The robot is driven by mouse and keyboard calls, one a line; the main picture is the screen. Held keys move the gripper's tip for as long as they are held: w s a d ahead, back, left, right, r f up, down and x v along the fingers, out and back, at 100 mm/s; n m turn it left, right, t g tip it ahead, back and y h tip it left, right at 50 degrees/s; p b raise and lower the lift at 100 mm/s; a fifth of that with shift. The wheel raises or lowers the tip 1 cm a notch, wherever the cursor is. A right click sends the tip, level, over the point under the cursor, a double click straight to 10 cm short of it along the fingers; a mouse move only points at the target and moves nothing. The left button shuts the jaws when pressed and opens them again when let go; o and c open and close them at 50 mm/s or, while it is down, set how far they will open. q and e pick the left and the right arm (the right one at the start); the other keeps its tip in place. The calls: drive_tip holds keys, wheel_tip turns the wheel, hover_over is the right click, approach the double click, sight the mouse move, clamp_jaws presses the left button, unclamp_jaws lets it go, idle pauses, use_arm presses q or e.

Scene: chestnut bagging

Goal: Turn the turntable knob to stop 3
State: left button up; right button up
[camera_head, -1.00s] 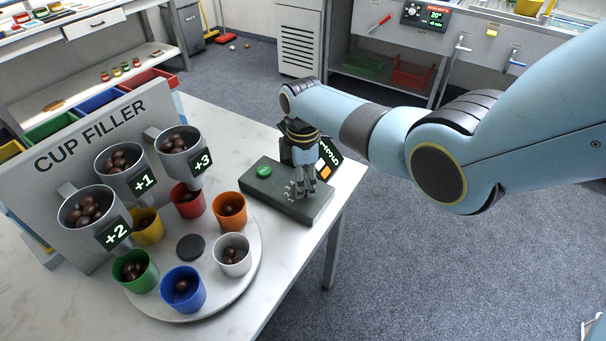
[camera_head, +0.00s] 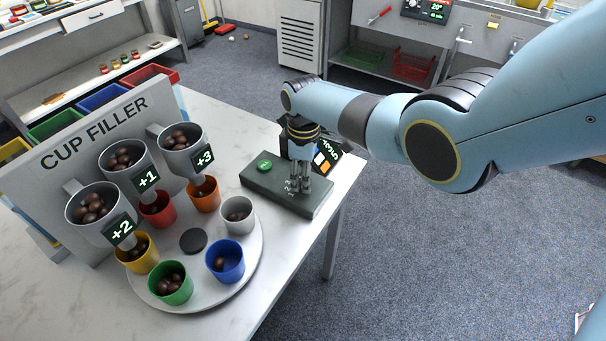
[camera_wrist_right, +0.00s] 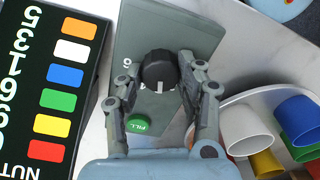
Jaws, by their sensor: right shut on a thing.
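The dark control box (camera_head: 262,186) stands on the table, right of the turntable (camera_head: 248,262). My right gripper (camera_head: 298,190) points down over its right part and hides the knob in the head view. In the right wrist view my right gripper (camera_wrist_right: 159,68) is shut on the black knob (camera_wrist_right: 158,66), one finger on each side. The knob's white mark points toward the bottom of that view. Orange (camera_head: 204,197), red (camera_head: 158,214) and yellow (camera_head: 134,257) cups stand under the +3, +1 and +2 spouts. My left gripper is not in view.
The green FILL button (camera_head: 264,166) is on the box's left part. A dark display (camera_head: 326,158) with coloured squares stands behind the gripper. White (camera_head: 238,217), blue (camera_head: 226,262) and green (camera_head: 171,284) cups stand on the turntable's front side. The cup filler board (camera_head: 95,135) is behind.

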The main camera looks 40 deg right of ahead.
drive_tip(key=o, duration=1.2)
drive_tip(key=shift+c, duration=0.2)
drive_tip(key=shift+r, duration=0.1)
wheel_tip(320, 180, up, 12)
drive_tip(key=shift+d+f, duration=0.1)
drive_tip(key=shift+f, duration=0.1)
drive_tip(key=s+f+m+t+h+b, duration=0.1)
drive_tip(key=s+f+m+b, duration=0.7)
drive_tip(key=s+f, duration=3.9)
wheel_tip(320, 180, down, 3)
drive_tip(key=b, duration=0.7)
